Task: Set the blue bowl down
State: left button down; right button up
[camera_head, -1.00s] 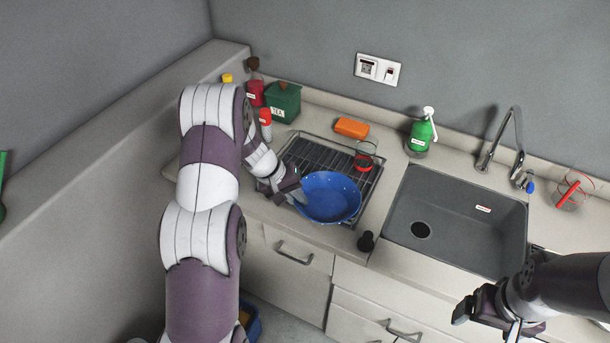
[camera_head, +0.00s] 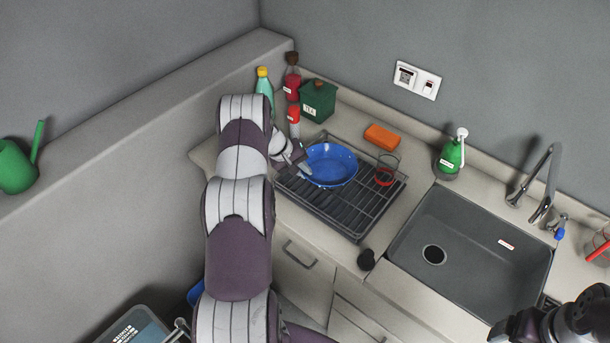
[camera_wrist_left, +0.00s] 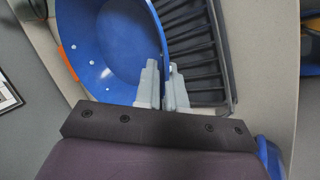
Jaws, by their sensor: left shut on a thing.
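The blue bowl (camera_head: 330,164) is upright over the back left part of the dark wire drying rack (camera_head: 345,212). I cannot tell whether its base touches the rack. My left gripper (camera_head: 303,167) is shut on the bowl's near left rim. In the left wrist view the grey fingers (camera_wrist_left: 163,82) pinch the rim of the bowl (camera_wrist_left: 105,45), with the rack's bars (camera_wrist_left: 195,55) beside it. My right gripper (camera_head: 512,328) is partly in view at the lower right, away from the bowl; its fingers are not clear.
A glass with a red band (camera_head: 386,170) stands on the rack right of the bowl. An orange sponge (camera_head: 381,136), green box (camera_head: 318,100) and bottles (camera_head: 293,118) stand behind. A soap dispenser (camera_head: 451,155) and sink (camera_head: 470,240) are to the right. The rack's front is clear.

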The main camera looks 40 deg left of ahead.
pick_arm(q)
notch_tip(320, 180, down, 4)
jog(key=shift+r+p, duration=0.25)
jog(key=shift+p, duration=0.55)
jog(key=shift+a+f, duration=0.15)
jog(key=shift+f, duration=0.15)
jog(key=shift+f+b, duration=0.25)
jog(key=shift+b, duration=0.1)
jog(key=c, duration=1.2)
grip_release()
